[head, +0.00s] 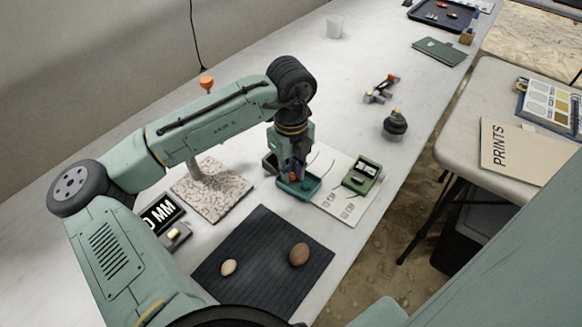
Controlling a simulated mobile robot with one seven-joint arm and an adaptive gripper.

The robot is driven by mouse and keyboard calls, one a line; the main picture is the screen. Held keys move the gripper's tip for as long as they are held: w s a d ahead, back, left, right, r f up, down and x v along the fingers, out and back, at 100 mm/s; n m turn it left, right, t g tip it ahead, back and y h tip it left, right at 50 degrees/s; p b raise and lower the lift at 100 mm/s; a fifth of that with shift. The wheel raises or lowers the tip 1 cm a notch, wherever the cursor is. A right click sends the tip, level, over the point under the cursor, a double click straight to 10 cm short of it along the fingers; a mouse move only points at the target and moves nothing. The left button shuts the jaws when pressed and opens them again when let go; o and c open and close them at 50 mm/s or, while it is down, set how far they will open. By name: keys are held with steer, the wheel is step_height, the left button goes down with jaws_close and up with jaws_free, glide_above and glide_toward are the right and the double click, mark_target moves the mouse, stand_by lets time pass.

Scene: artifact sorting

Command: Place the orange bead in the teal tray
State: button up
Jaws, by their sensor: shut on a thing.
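The teal tray (313,185) is a small open box standing on a white printed sheet near the middle of the head view. My gripper (296,171) points down over the tray, with its fingertips at or just above its inside. The fingers are shut on a small orange thing (293,177), which looks like the orange bead. It is mostly hidden by the fingers, and I cannot tell whether it touches the tray floor.
A green device (362,176) stands right of the tray on the sheet (338,208). A dark mat (258,264) with two egg-shaped things lies in front. A post on a speckled base (222,197) is at left. A dark round pot (395,125) stands behind right.

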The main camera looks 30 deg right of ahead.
mark_target(291, 174)
steer(key=shift+f, duration=0.2)
steer(key=o, duration=0.5)
step_height(291, 174, up, 12)
steer(key=shift+r+b, duration=0.2)
steer(key=shift+b, duration=0.6)
